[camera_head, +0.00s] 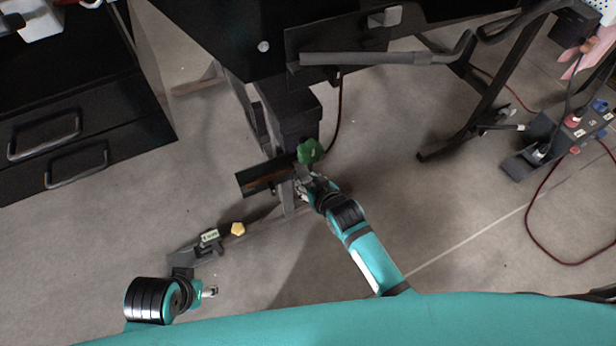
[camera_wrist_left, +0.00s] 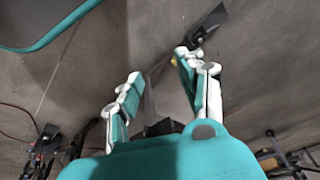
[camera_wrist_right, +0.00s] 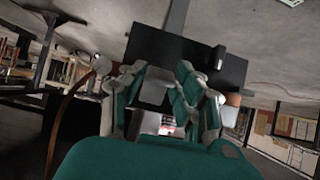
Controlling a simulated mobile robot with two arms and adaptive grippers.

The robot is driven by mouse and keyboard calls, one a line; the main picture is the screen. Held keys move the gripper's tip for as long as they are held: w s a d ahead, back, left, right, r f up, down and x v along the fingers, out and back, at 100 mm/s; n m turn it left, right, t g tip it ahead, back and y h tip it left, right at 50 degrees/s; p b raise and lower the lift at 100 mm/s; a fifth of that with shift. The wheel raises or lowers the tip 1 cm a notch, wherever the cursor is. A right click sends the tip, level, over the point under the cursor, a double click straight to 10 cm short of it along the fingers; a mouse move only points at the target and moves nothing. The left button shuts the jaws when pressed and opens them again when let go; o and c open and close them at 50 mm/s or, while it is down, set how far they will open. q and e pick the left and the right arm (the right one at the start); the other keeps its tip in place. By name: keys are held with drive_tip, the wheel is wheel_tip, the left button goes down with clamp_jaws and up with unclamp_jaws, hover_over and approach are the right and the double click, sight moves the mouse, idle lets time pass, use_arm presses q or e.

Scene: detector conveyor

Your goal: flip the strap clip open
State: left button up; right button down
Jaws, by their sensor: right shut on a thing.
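My right gripper (camera_head: 308,188) is at the black stand, just below a green knob (camera_head: 310,152). In the right wrist view its fingers (camera_wrist_right: 160,78) are shut on a small grey piece, which looks like the strap clip (camera_wrist_right: 154,92). The fingers hide part of this piece, and I cannot tell whether its flap is up or down. A black plate (camera_wrist_right: 190,52) lies just beyond the fingertips; it also shows in the head view (camera_head: 252,180). My left gripper (camera_head: 209,291) is open and empty, low over the floor at lower left.
The black conveyor frame (camera_head: 295,110) stands above my right gripper. A floor bar (camera_head: 195,252) with a yellow knob (camera_head: 238,228) lies near my left gripper. A black drawer cabinet (camera_head: 75,125) is at left. Cables and a socket box (camera_head: 575,125) are at right.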

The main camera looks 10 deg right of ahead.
use_arm(q)
drive_tip(key=shift+s+p+x, duration=0.15)
drive_tip(key=shift+p+x, duration=0.05)
drive_tip(key=shift+x, duration=0.85)
drive_tip(key=shift+s+p+x, duration=0.2)
drive_tip(key=shift+x, duration=0.85)
use_arm(e)
drive_tip(key=shift+r, duration=0.1)
use_arm(q)
drive_tip(key=shift+f, duration=0.1)
use_arm(e)
drive_tip(key=c, duration=1)
unclamp_jaws()
drive_tip(key=shift+o, duration=0.2)
drive_tip(key=v, duration=1.2)
